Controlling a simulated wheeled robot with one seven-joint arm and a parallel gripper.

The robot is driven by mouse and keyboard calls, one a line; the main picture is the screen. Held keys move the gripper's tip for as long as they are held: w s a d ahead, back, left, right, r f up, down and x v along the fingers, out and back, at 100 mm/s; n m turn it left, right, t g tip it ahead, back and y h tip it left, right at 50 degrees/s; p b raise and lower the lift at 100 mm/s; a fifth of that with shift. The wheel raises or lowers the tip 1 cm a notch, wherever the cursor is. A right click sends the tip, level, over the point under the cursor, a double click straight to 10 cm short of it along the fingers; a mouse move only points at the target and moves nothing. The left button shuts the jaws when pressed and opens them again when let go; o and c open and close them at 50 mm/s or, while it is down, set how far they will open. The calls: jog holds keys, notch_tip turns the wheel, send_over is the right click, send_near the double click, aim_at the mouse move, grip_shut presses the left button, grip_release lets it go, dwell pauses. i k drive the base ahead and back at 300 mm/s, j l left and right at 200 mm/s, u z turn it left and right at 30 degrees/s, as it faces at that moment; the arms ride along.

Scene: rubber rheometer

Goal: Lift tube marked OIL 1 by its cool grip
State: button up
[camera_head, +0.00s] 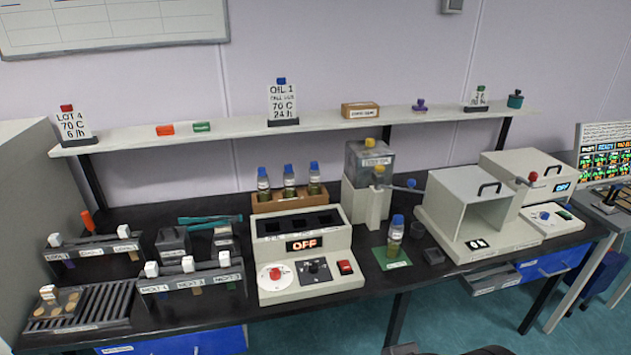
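Three blue-capped tubes with dark green contents stand upright in a wooden rack (262,207) behind the heater block: a left tube (263,186), a middle tube (289,181) and a right tube (314,179). A fourth blue-capped tube (394,240) stands upright on a green mat (378,262) right of the block. I cannot read OIL 1 on any tube. A card (283,102) reading OIL 1, 70 C, 24 h stands on the shelf with a blue top. My gripper is not recognisable in view; dark shapes at the bottom edge are cut off.
The heater block (345,240) reads OFF, its visible wells dark. A grey-topped box (370,165) with knobs stands behind the fourth tube. Sample racks (190,277) crowd the left. A dark cup (433,256) stands near the mat.

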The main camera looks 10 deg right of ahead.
aim_at(289, 183)
jog(key=i+u, duration=0.4)
jog(key=i+l+u, duration=0.15)
jog(key=u, duration=0.25)
jog(key=i+l+u, duration=0.6)
jog(key=u, duration=0.2)
